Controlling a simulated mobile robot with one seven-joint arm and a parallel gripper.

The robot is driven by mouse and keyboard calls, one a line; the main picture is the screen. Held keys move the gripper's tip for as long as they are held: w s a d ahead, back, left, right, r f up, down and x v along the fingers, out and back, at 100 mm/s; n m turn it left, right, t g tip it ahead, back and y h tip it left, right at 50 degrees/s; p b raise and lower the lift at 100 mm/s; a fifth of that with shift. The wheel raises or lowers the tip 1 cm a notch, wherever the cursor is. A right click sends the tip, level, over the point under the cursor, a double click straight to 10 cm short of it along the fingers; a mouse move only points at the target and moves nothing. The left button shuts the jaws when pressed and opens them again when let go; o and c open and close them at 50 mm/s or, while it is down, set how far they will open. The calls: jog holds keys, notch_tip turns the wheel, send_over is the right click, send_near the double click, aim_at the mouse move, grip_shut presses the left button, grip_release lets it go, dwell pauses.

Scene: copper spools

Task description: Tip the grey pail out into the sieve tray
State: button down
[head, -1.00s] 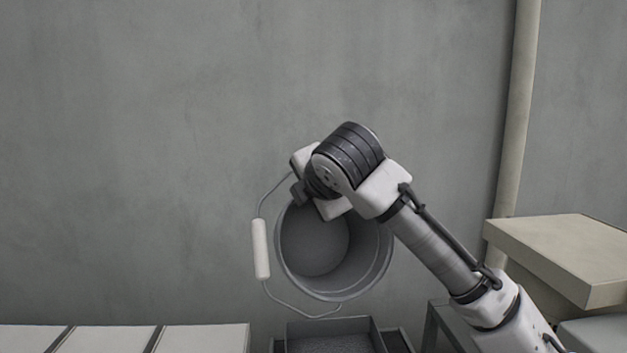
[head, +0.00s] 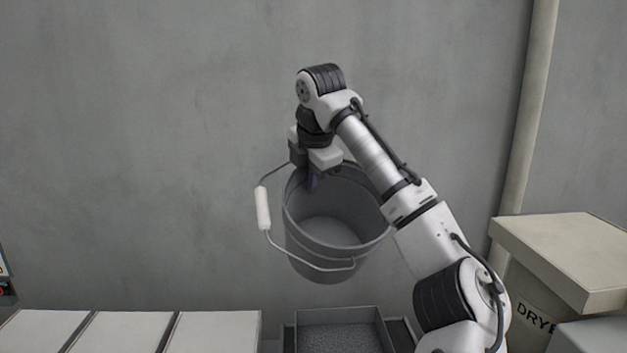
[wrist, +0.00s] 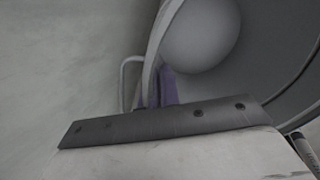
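The grey pail (head: 335,265) hangs in the air above the sieve tray, close to upright with its mouth leaning toward the head camera. Its wire bail with a white grip (head: 263,208) hangs down on the left and front. The inside shows a bare grey bottom, with nothing seen in it. My gripper (head: 312,181) is shut on the pail's rim at the back left; its purple fingers straddle the wall in the wrist view (wrist: 163,88). The sieve tray (head: 338,316) is below, with a grey speckled surface inside; I cannot tell whether that is mesh or loose material.
White flat-topped units (head: 212,333) stand in a row at the lower left. A beige box marked "DRYE..." (head: 565,250) stands at the right, before a vertical pipe (head: 528,120). The grey wall (head: 150,150) is behind. The air left of the pail is clear.

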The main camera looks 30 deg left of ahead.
aim_at(311, 198)
notch_tip(311, 198, down, 8)
jog(key=g+h, duration=0.4)
jog(key=shift+w+a+f, duration=0.1)
jog(key=shift+f, duration=0.1)
jog(key=shift+r, duration=2.25)
